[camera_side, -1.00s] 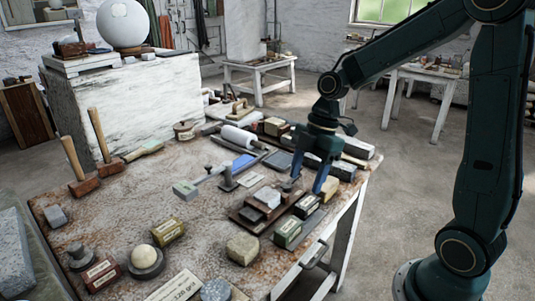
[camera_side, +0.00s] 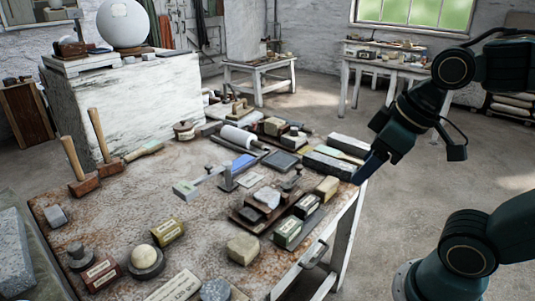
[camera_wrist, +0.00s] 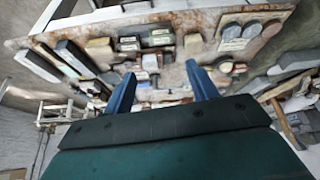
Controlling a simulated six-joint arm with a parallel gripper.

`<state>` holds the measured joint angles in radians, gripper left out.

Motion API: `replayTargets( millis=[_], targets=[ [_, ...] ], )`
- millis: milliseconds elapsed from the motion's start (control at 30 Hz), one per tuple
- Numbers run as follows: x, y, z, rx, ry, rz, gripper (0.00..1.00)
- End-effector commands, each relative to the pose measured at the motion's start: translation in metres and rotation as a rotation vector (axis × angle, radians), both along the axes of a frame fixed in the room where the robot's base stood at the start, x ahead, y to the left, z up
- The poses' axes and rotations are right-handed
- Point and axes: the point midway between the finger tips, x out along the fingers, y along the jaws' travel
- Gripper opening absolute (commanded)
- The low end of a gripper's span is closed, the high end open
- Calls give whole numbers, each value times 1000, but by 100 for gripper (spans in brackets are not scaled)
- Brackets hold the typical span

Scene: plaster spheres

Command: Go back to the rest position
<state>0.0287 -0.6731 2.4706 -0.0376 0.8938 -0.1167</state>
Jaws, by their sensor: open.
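My gripper (camera_side: 366,170) is at the right edge of the workbench (camera_side: 110,213) in the side view, its blue fingers pointing down and left. In the wrist view my gripper (camera_wrist: 163,85) shows two blue fingers spread apart with nothing between them. The side view shows the fingers near the end of the long grey blocks; I cannot tell whether there is a gap between them. The bench top with its tools and blocks fills the upper part of the wrist view.
A small white sphere (camera_side: 143,256) sits on a dark ring at the bench front. A large white sphere (camera_side: 123,23) stands on the plinth behind. Boxes, a paint roller (camera_side: 238,137) and mallets (camera_side: 83,186) crowd the bench.

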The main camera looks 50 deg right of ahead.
Motion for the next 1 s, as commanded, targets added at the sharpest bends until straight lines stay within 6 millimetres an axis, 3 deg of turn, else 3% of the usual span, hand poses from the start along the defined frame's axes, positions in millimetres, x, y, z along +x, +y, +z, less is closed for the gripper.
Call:
replayTargets(
  millis=[233,1000],
  targets=[
    [-14,-1,2,43,-40,-107,58],
    [-14,-1,2,45,-40,-112,58]
  ],
)
